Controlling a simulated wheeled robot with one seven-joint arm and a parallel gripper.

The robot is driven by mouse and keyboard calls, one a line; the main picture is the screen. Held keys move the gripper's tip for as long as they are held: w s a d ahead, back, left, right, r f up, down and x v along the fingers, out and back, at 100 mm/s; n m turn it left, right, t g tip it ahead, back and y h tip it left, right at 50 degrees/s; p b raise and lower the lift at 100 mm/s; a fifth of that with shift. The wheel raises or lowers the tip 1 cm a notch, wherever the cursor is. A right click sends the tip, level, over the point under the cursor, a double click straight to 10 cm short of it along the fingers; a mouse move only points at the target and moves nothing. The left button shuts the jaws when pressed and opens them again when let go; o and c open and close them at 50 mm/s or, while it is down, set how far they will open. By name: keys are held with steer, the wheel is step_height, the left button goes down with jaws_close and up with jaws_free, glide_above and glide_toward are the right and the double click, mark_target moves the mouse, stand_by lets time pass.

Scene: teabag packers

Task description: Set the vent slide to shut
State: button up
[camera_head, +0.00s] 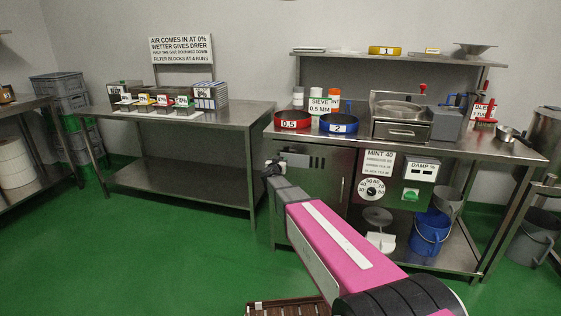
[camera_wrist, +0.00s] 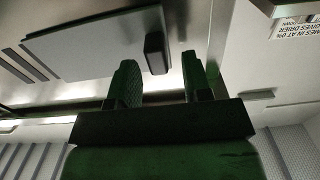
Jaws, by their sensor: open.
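The vent slide is a flat grey plate (camera_wrist: 95,42) with a dark block-shaped knob (camera_wrist: 155,53) at its right end in the wrist view. Dark vent slots (camera_wrist: 25,65) lie uncovered beside the plate's left end. My gripper (camera_wrist: 160,75) is open, with two green-lit fingers apart and nothing held. The knob appears just beyond the fingertips, between their lines; I cannot tell the exact gap. In the head view my gripper (camera_head: 270,168) is at the upper left of the cabinet front, beside the vent slots (camera_head: 316,162); the arm and gripper partly hide that area.
The steel cabinet (camera_head: 328,190) carries a worktop with a red sieve (camera_head: 292,125) and a blue sieve (camera_head: 339,129) above the vent. A dial (camera_head: 372,190) and a damp meter (camera_head: 421,169) are to the right. A steel table (camera_head: 235,114) stands left, with open floor in front.

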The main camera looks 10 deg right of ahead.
mark_target(298, 159)
steer(key=shift+w+d, duration=0.2)
steer(key=shift+w, duration=0.3)
jaws_close()
steer(key=s+d, duration=0.1)
steer(key=d, duration=0.1)
steer(key=s+d, duration=0.1)
steer(key=d, duration=0.2)
steer(key=s+d, duration=0.1)
steer(key=d, duration=0.1)
steer(key=shift+d, duration=0.2)
jaws_free()
steer(key=shift+d, duration=0.1)
